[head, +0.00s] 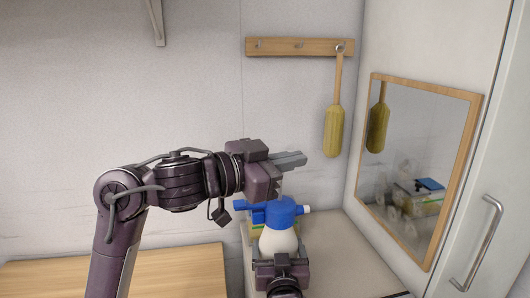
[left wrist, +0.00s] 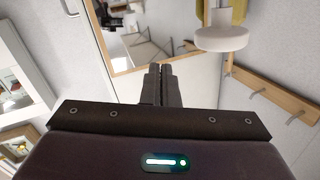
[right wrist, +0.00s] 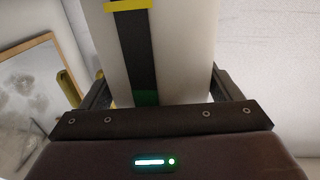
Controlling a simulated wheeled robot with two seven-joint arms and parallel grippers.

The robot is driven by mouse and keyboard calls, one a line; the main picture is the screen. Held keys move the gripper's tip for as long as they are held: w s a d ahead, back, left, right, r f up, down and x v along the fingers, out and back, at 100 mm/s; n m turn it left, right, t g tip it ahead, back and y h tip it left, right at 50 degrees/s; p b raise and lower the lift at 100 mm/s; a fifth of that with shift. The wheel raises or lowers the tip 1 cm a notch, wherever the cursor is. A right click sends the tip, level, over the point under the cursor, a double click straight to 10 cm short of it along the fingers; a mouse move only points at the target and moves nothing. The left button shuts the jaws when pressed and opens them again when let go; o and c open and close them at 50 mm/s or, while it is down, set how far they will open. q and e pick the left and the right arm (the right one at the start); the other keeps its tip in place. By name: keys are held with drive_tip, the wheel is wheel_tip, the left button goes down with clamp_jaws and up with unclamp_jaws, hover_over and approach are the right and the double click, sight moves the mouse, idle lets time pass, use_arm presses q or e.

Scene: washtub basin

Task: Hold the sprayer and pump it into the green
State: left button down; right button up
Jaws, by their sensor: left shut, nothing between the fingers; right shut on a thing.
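The sprayer is a white bottle (head: 279,243) with a blue head (head: 278,211), upright at the lower middle of the head view. My right gripper (head: 281,262) is shut around its white body. In the right wrist view the white body (right wrist: 180,50) fills the space between the fingers. A dark strip (right wrist: 133,55) runs down it, with a yellow bar (right wrist: 128,6) near the top and a green section (right wrist: 147,97) at the bottom. My left gripper (head: 304,159) is shut and empty, above the blue head and pointing right. Its closed fingers also show in the left wrist view (left wrist: 161,72).
A pale counter (head: 335,255) lies under and right of the sprayer, a wooden top (head: 150,270) to the left. A wood-framed mirror (head: 415,160) is on the right. A yellow-green brush (head: 334,130) hangs from a wall rail (head: 270,46). A handled white door (head: 500,180) bounds the right.

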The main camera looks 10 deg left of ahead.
use_arm(q)
drive_tip(key=w+a+r+m+g+h, duration=0.1)
drive_tip(key=a+r+g, duration=0.2)
drive_tip(key=a, duration=0.4)
drive_tip(key=a+r+g, duration=0.3)
drive_tip(key=a, duration=0.4)
hover_over(266, 204)
wheel_tip(266, 204, down, 6)
drive_tip(key=shift+w+f, duration=0.2)
drive_tip(key=shift+w, duration=0.1)
wheel_tip(266, 204, down, 8)
drive_tip(key=shift+r, duration=0.15)
